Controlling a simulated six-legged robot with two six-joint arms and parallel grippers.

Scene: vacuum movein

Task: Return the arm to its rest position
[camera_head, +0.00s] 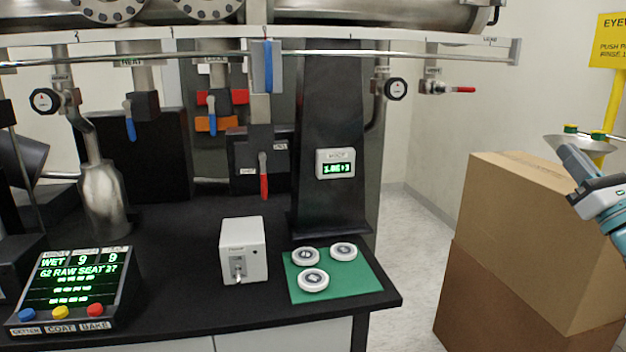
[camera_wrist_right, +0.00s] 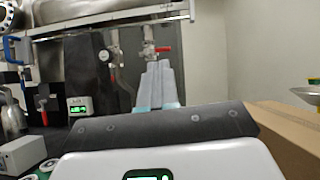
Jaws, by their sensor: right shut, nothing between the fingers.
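My right gripper (camera_head: 572,160) is at the right edge of the head view, beside and in front of the upper cardboard box. Its grey fingers point up and to the left. In the right wrist view my right gripper (camera_wrist_right: 159,72) has its fingers together, with nothing between them. Most of the right arm is outside the head view. My left gripper is in neither view.
A black bench (camera_head: 178,222) holds a white device (camera_head: 243,250), a green mat (camera_head: 350,289) with three round pieces, and a control panel (camera_head: 72,285). Stacked cardboard boxes (camera_head: 520,220) stand right, near a yellow eyewash stand (camera_head: 612,100). Open floor (camera_head: 415,240) lies between.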

